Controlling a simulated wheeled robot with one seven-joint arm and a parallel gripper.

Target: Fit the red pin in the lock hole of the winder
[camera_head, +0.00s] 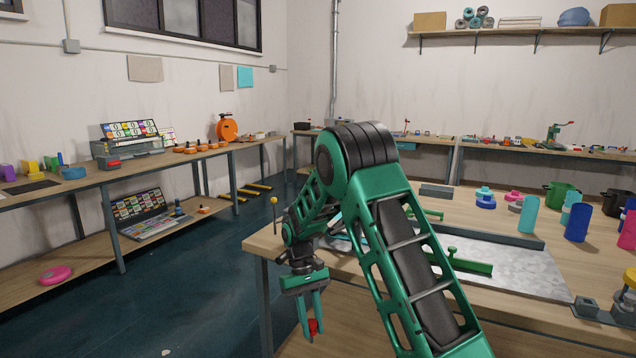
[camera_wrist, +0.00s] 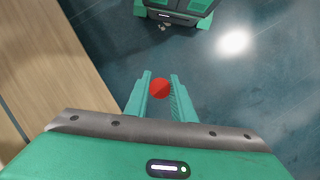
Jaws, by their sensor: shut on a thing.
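My gripper (camera_head: 312,325) hangs low in front of the near table's left end, fingers pointing down. It is shut on the red pin (camera_head: 313,326), of which only a red part shows. In the wrist view the pin's round red head (camera_wrist: 160,89) sits between the two teal fingers of my gripper (camera_wrist: 160,92); the rest of it is hidden. An orange round reel (camera_head: 227,128) with a dark knob on top stands on the left bench and looks like the winder. Its lock hole cannot be made out.
The left bench (camera_head: 150,166) carries a display case (camera_head: 130,142) and several small orange items. The near table (camera_head: 470,215) holds a grey sheet (camera_head: 530,268), green parts and cups. A pink disc (camera_head: 55,274) lies on the bench's lower shelf. Dark floor (camera_head: 185,285) is open between bench and table.

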